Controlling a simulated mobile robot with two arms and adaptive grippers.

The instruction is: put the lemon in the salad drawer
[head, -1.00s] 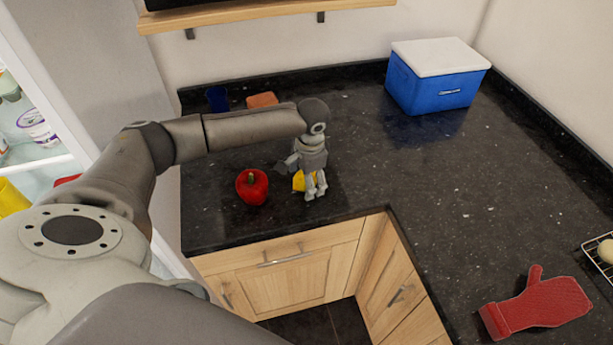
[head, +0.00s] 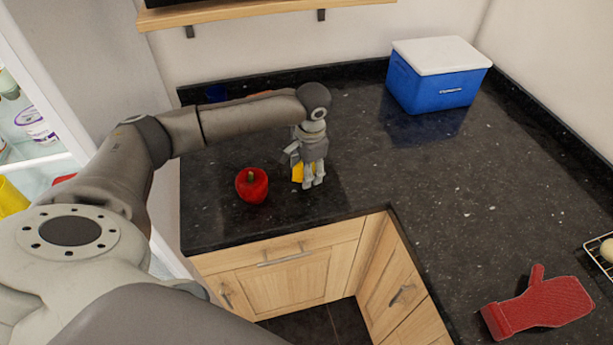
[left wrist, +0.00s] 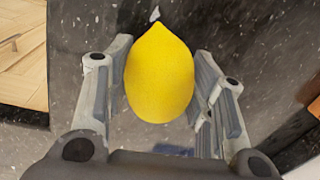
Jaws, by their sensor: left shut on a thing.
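The yellow lemon (left wrist: 160,75) sits between the two fingers of my left gripper (left wrist: 158,88) in the left wrist view. In the head view the lemon (head: 298,172) is partly hidden behind the fingers of my left gripper (head: 308,180). The gripper is shut on it, above the dark granite counter near its front edge. I cannot tell exactly how far it is off the counter. An open fridge (head: 40,150) stands at the left edge of the head view. Its salad drawer cannot be made out. My right gripper is not in view.
A red pepper (head: 252,186) stands on the counter just left of the gripper. A blue cooler with a white lid (head: 437,80) is at the back. A red oven mitt (head: 540,308) and a wire rack (head: 603,255) are at right. The middle counter is clear.

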